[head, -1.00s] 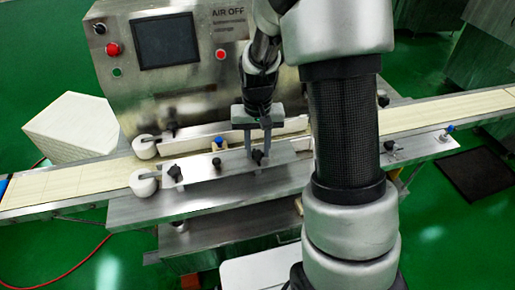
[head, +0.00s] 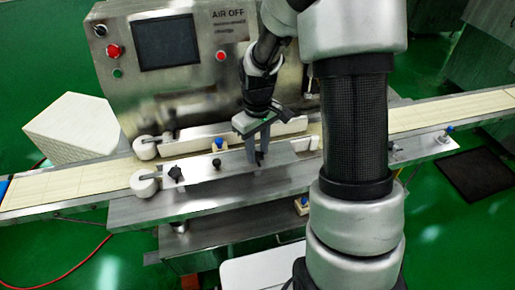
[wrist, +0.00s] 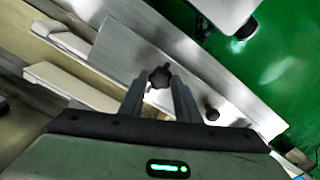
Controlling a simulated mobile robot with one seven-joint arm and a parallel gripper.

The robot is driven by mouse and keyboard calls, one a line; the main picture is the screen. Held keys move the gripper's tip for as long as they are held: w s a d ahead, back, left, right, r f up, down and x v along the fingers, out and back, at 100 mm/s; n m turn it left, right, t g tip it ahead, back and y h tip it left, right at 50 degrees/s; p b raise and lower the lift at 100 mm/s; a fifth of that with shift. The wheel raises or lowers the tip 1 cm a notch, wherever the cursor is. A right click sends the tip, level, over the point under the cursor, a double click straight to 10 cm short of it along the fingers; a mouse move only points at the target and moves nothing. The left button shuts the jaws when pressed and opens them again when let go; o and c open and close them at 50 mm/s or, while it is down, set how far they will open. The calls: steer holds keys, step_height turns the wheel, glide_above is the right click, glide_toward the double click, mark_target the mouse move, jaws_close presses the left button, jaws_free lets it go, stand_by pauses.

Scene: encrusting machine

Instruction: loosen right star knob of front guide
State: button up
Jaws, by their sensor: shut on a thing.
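The front guide (head: 232,172) is a long pale metal bar along the near side of the conveyor. My gripper (head: 258,158) reaches down to its right end in the head view and is shut on the right star knob. In the wrist view the black, lobed right star knob (wrist: 158,77) sits between the tips of my two fingers. The fingers hide the knob in the head view. The guide's left star knob (head: 175,173) and a smaller dark middle knob (head: 216,164) stand free on the same bar. Another dark knob (wrist: 211,108) shows beside my fingers in the wrist view.
A rear guide (head: 200,134) and a blue-topped knob (head: 218,144) lie close behind. White rollers (head: 144,183) stand at the guides' left ends. The machine's panel with screen (head: 166,40) rises behind the conveyor belt (head: 70,178).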

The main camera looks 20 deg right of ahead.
mark_target(258, 154)
stand_by(0.4)
steer(key=o, duration=1)
steer(key=shift+o, duration=0.2)
steer(key=shift+r, duration=0.1)
step_height(258, 154, up, 17)
steer(key=p, duration=0.2)
steer(key=shift+r, duration=0.15)
steer(key=s+r+m+t+p, duration=0.5)
steer(key=s+r+p, duration=0.3)
steer(key=s+r, duration=0.8)
steer(key=shift+s+r+t, duration=0.3)
steer(key=shift+s, duration=0.85)
